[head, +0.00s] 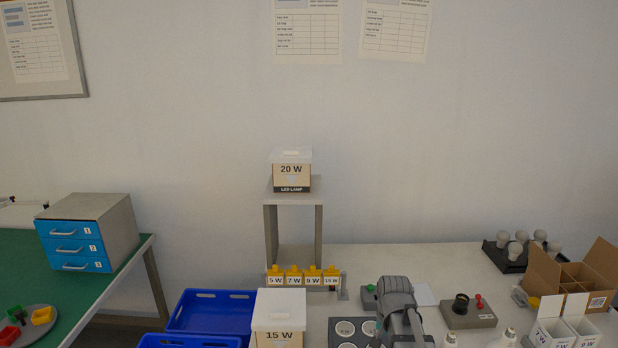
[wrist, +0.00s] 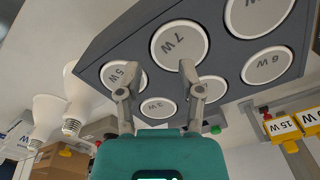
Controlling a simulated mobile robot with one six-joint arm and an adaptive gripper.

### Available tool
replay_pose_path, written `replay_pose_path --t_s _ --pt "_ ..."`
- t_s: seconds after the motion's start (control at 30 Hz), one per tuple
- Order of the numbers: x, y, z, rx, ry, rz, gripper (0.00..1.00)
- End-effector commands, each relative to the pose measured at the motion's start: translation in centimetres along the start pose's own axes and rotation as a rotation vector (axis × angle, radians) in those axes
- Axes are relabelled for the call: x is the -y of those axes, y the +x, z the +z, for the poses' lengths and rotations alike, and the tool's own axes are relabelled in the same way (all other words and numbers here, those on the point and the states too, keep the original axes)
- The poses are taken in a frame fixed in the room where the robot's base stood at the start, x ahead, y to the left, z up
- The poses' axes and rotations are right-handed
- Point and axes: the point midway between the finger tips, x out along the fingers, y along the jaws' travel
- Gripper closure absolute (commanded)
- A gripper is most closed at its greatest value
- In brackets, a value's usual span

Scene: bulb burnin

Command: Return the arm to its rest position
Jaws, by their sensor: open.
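My gripper (wrist: 154,78) is open and empty in the wrist view, its two fingers apart. The fingers show in front of a dark grey tray (wrist: 222,68) with round white wells marked in watts, including 5 W and 7 W. I cannot tell whether the fingertips touch the tray. In the head view my grey arm (head: 397,295) is bent low over the table, beside the same tray (head: 335,327). The fingers cannot be made out there.
Two white bulbs (wrist: 47,115) stand near the gripper. A 15 W box (head: 279,311), blue crates (head: 212,310), a row of yellow tags (head: 293,278) and a 20 W box on a stand (head: 291,171) are left of the arm. A knobbed device (head: 468,313) and cardboard box (head: 571,274) are right.

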Motion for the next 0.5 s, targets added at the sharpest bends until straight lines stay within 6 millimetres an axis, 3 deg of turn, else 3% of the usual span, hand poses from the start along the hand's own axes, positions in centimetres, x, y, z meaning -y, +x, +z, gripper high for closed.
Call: replay_pose_path --t_s 0.03,0.2,0.33,0.5 --pt "-0.3 0.7 2.0 0.000 -0.075 0.000 0.51" --pt "-0.8 1.5 5.9 0.000 -0.311 0.000 0.51" --pt "-1.0 1.9 7.8 0.000 -0.441 0.000 0.51" --pt "-1.1 2.1 8.9 0.000 -0.526 0.000 0.51"
